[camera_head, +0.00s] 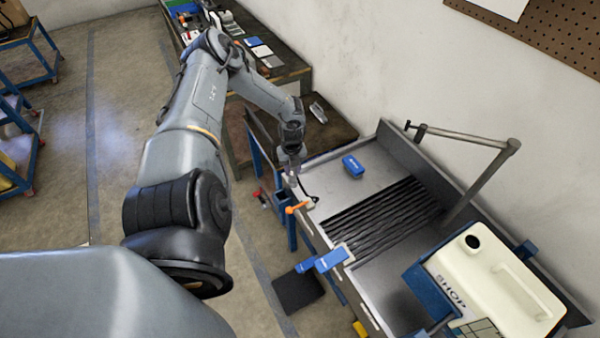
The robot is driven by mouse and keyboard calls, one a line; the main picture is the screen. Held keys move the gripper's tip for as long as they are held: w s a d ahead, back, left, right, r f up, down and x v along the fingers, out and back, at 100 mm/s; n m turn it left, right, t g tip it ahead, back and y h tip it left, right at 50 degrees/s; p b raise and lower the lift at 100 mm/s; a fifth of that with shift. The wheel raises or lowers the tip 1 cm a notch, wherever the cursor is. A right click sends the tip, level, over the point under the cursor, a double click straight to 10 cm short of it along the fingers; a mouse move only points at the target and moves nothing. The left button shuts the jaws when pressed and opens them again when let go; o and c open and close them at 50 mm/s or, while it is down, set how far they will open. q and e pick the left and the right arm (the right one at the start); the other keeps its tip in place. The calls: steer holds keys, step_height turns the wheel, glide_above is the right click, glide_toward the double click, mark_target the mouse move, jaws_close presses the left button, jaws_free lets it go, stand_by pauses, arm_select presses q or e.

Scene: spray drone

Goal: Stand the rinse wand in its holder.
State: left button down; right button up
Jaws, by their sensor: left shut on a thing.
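My left arm reaches in from the lower left. Its gripper (291,174) is over the near left corner of the grey wash station (368,202). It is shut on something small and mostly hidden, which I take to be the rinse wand. A thin black curved line, like a hose (310,190), runs beside the fingers to the station's rim. An orange piece (297,208) sits at the front rim just below the gripper. I cannot tell which part is the wand's holder. My right gripper is not in view.
A blue block (353,166) lies on the station's back left, beside a dark slatted grate (385,218). Blue parts (331,259) sit on the front edge. A grey pipe frame (480,185) rises behind. A cluttered bench (290,72) is beyond.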

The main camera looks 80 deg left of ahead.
arm_select(q)
steer(key=s+a, duration=0.4)
steer(key=s, duration=0.1)
steer(key=shift+a, duration=0.4)
steer(key=shift+p, duration=0.3)
steer(key=shift+d, duration=0.1)
